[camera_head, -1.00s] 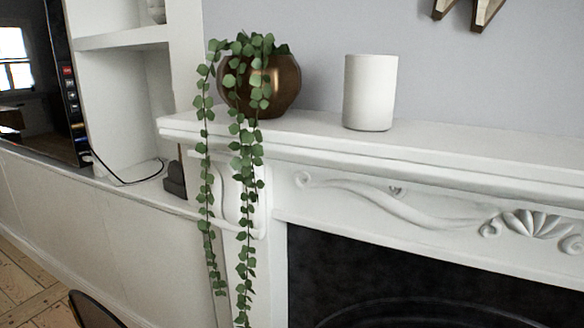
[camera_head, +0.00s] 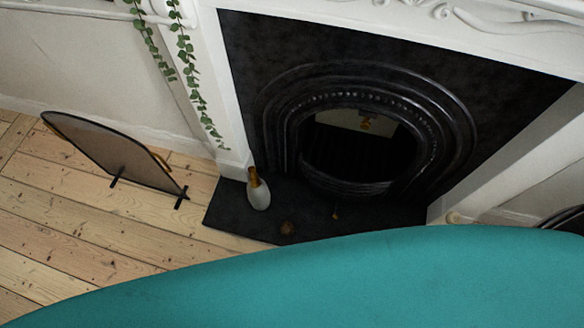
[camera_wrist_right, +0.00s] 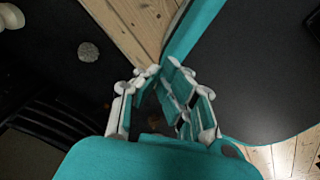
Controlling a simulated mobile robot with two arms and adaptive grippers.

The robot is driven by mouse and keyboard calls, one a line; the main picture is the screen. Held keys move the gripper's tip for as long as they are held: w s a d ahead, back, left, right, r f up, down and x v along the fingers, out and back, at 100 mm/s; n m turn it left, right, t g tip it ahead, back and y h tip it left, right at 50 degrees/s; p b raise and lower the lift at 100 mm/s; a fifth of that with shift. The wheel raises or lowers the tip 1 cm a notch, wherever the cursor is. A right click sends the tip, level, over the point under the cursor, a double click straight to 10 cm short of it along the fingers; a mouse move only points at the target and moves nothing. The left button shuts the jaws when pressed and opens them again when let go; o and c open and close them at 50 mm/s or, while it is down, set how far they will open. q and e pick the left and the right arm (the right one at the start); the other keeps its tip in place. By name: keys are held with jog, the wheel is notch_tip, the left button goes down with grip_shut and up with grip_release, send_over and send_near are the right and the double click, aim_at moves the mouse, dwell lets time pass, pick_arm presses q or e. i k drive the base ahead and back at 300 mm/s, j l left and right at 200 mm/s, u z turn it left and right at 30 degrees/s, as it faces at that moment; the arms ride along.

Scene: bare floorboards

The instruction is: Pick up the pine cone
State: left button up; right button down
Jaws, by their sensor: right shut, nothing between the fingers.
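The pine cone (camera_head: 287,228) is a small brown lump on the dark hearth, near its front edge. In the right wrist view a round, greyish textured thing, which looks like the pine cone (camera_wrist_right: 88,52), lies on the dark surface at upper left. My right gripper (camera_wrist_right: 160,70) is shut and empty, its white and teal fingers together. It is apart from the pine cone, which lies to the left of its fingertips in that view. The right gripper is not visible in the head view. My left gripper is in neither current view.
A pale bottle-like vase (camera_head: 258,192) with an orange neck stands on the hearth (camera_head: 232,213), left of the pine cone. The black fireplace (camera_head: 350,150) is behind. A fire screen (camera_head: 115,155) stands on the floorboards at left.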

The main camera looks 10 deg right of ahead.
aim_at(287, 229)
jog(key=k+l, duration=0.2)
jog(key=k, duration=0.15)
jog(key=k+l, duration=0.15)
jog(key=k, duration=0.25)
jog(key=k+l+u, duration=0.1)
jog(key=k, duration=0.25)
jog(key=l, duration=0.1)
